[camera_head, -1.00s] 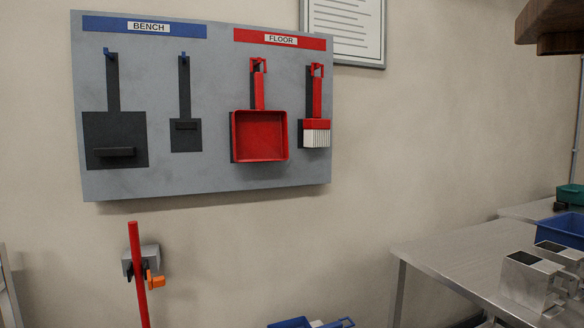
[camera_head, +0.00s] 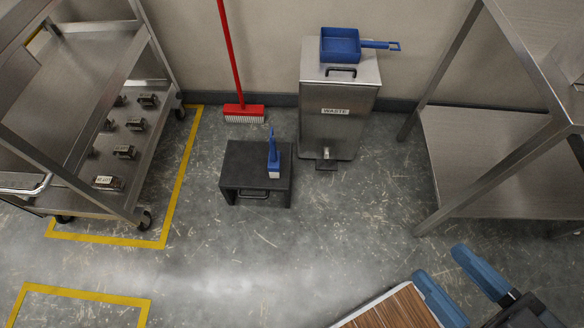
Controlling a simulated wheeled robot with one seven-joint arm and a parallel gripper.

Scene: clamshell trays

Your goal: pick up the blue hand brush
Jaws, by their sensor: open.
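The blue hand brush (camera_head: 273,157) rests on top of a low black step stool (camera_head: 238,166) on the floor. Its slim blue handle points up and away, and a pale bristle strip shows at the block's lower part. My gripper (camera_head: 441,263) is at the lower right, with two blue fingers spread apart and nothing visible between them. It is well apart from the brush, to its right and nearer to me in the picture.
A steel waste bin (camera_head: 340,115) with a blue dustpan (camera_head: 341,45) on its lid stands right of the stool. A red broom (camera_head: 244,112) stands behind. A steel cart (camera_head: 118,175) is left; a steel table (camera_head: 480,150) is right. Floor before the stool is clear.

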